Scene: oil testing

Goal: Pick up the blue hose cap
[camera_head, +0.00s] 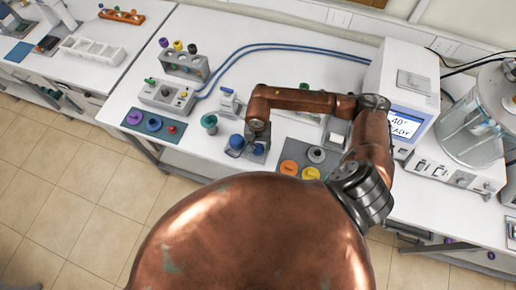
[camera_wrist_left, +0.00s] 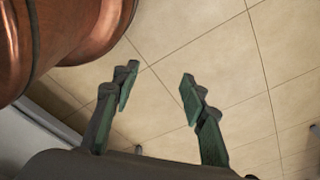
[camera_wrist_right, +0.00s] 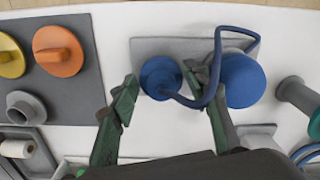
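In the right wrist view a small round blue cap (camera_wrist_right: 162,73) sits on a grey plate (camera_wrist_right: 150,46), joined by a curved blue hose or strap (camera_wrist_right: 217,62) to a larger blue cap (camera_wrist_right: 243,82) on its right. My right gripper (camera_wrist_right: 160,82) is open, with one finger on each side of the small cap. Contact cannot be told. In the head view the right gripper (camera_head: 257,143) is over this plate, beside a blue piece (camera_head: 236,141), and partly hides it. My left gripper (camera_wrist_left: 158,78) is open and empty above the tiled floor.
An orange cap (camera_wrist_right: 58,52) and a yellow cap (camera_wrist_right: 10,58) lie on a dark mat (camera_wrist_right: 82,100) near the plate. A green-topped stand (camera_head: 209,121) is close by on the left. The white instrument (camera_head: 405,90) stands at the right.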

